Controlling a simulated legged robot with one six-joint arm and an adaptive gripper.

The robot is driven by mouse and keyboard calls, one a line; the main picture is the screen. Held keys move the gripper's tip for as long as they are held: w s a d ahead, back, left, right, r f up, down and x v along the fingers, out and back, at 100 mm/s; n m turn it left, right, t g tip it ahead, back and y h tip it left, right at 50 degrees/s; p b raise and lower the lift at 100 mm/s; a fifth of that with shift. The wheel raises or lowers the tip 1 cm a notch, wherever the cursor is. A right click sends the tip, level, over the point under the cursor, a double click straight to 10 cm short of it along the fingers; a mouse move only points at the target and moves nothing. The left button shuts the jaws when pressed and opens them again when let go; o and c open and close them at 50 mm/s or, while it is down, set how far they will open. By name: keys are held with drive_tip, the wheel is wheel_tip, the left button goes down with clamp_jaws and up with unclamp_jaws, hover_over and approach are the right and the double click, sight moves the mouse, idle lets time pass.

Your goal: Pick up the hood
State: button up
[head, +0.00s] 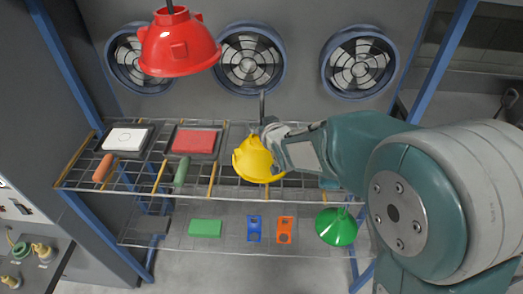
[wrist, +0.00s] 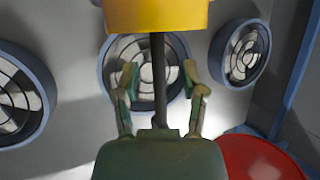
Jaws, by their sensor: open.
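A yellow hood (head: 254,160) hangs from a thin dark rod (head: 262,106) in the middle of the head view. In the wrist view the yellow hood (wrist: 160,15) is at the top edge, partly cut off, with the dark rod (wrist: 159,85) running down from it. My gripper (wrist: 160,78) is open, with one finger on each side of the rod and gaps between. In the head view my gripper (head: 271,134) is at the top of the yellow hood, its fingers partly hidden. A red hood (head: 178,45) hangs at upper left, and a green hood (head: 336,227) at lower right.
A wire shelf (head: 225,187) stands behind the yellow hood, with a white-topped tray (head: 127,138) and a red-topped tray (head: 195,141). Several round fans (head: 249,60) line the back wall. The red hood (wrist: 262,160) shows near the gripper at lower right in the wrist view.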

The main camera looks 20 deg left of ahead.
drive_tip(key=shift+w, duration=0.1)
clamp_jaws()
idle(0.3)
